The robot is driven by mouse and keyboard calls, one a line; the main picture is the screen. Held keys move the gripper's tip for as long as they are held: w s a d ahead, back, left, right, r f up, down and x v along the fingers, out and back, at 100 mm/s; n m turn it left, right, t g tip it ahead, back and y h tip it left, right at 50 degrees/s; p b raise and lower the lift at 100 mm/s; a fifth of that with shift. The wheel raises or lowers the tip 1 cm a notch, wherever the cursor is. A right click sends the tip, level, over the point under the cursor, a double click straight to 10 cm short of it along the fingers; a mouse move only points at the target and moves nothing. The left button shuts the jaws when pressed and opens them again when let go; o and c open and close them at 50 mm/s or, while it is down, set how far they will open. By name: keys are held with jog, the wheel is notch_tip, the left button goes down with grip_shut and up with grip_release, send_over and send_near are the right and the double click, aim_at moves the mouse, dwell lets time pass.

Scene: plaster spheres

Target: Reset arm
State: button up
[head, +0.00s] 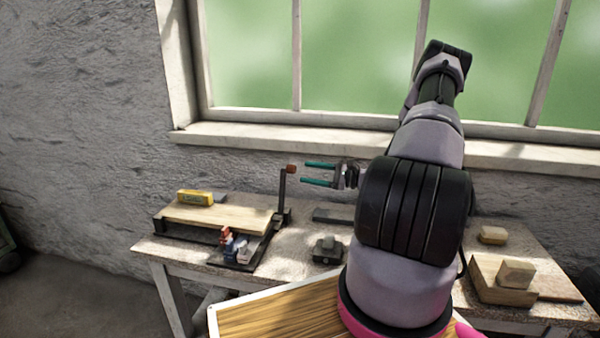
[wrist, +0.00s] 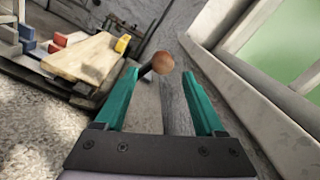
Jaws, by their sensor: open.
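My gripper (head: 320,173) is in the head view, above the workbench and in front of the wall below the window. Its two green fingers point left and are apart, with nothing held between them. In the wrist view my gripper (wrist: 170,88) is open, and a round brown knob (wrist: 163,62) shows beyond the fingertips. In the head view this knob (head: 291,169) tops a dark upright post, just left of the fingertips and apart from them. My arm covers the middle right of the head view and hides part of the bench.
The workbench (head: 190,262) holds a wooden board (head: 222,217) in a dark frame, a yellow block (head: 195,197), small red, blue and white pieces (head: 234,246), and a dark metal block (head: 327,250). Wooden blocks (head: 515,274) lie at right. The window sill (head: 270,137) runs behind.

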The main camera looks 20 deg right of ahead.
jog(key=shift+s+d, duration=0.1)
jog(key=shift+d, duration=0.05)
dwell(0.3)
jog(key=s+a+r+n+g+h, duration=0.2)
jog(key=s+a+r+n+g, duration=0.35)
jog(key=r, duration=0.25)
jog(key=s+a+r+n+g+h, duration=0.35)
jog(key=s+a+r, duration=0.2)
jog(key=r, duration=0.35)
jog(key=s+a+r+n+t+h, duration=0.2)
jog(key=s+r+n+t+h, duration=0.3)
jog(key=s+r, duration=1.1)
jog(key=shift+s+n+h, duration=0.7)
jog(key=shift+s+h, duration=0.25)
jog(key=shift+h, duration=0.2)
